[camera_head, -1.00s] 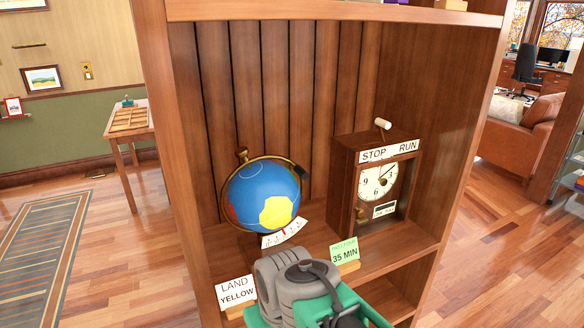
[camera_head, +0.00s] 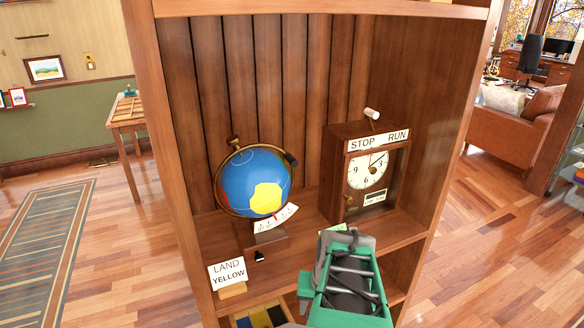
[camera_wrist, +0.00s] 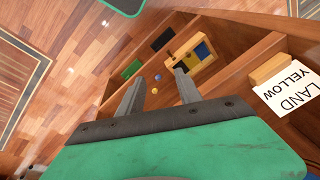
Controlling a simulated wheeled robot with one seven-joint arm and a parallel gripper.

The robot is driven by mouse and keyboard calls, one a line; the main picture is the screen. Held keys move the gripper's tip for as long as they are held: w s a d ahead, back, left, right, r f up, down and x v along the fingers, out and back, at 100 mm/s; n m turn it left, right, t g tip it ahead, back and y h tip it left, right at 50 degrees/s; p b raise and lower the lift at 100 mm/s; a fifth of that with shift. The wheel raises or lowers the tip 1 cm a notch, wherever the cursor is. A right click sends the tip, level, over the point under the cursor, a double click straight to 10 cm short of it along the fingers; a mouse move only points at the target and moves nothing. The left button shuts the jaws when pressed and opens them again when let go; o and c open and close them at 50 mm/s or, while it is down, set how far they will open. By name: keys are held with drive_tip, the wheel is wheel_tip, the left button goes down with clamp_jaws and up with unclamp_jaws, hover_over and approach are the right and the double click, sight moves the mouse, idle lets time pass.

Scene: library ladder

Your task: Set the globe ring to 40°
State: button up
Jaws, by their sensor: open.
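The globe (camera_head: 252,182), blue with a yellow patch and a red patch, sits on a wooden base on the shelf. A brass ring (camera_head: 221,165) surrounds it, with a dark knob at the upper right. A curved white scale (camera_head: 277,219) with a red mark is below the ball; its numbers are too small to read. My gripper (camera_wrist: 160,76) is open and empty in the wrist view, pointing toward a drawer area below the shelf. In the head view my wrist is right of the globe base, apart from it, and the fingers are hidden.
A clock (camera_head: 371,175) in a wooden case stands right of the globe, with a STOP/RUN label and a pale knob on top. A LAND YELLOW card (camera_head: 227,274) stands at the shelf's front left. Below is a compartment (camera_head: 262,317) with coloured pieces. Shelf side walls bound the space.

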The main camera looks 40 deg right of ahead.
drive_tip(key=w+d+r+m+t, duration=0.1)
drive_tip(key=w+d+m+t, duration=0.2)
drive_tip(key=d, duration=0.4)
drive_tip(key=m+t+h, duration=0.3)
drive_tip(key=t+h, duration=0.2)
drive_tip(key=t, duration=0.7)
approach(297, 166)
drive_tip(key=x, duration=0.4)
drive_tip(key=p+x, duration=0.2)
drive_tip(key=x, duration=0.5)
drive_tip(key=shift+w, duration=0.3)
drive_tip(key=shift+w+d, duration=0.1)
drive_tip(key=shift+w, duration=0.1)
drive_tip(key=shift+c, duration=0.4)
clamp_jaws()
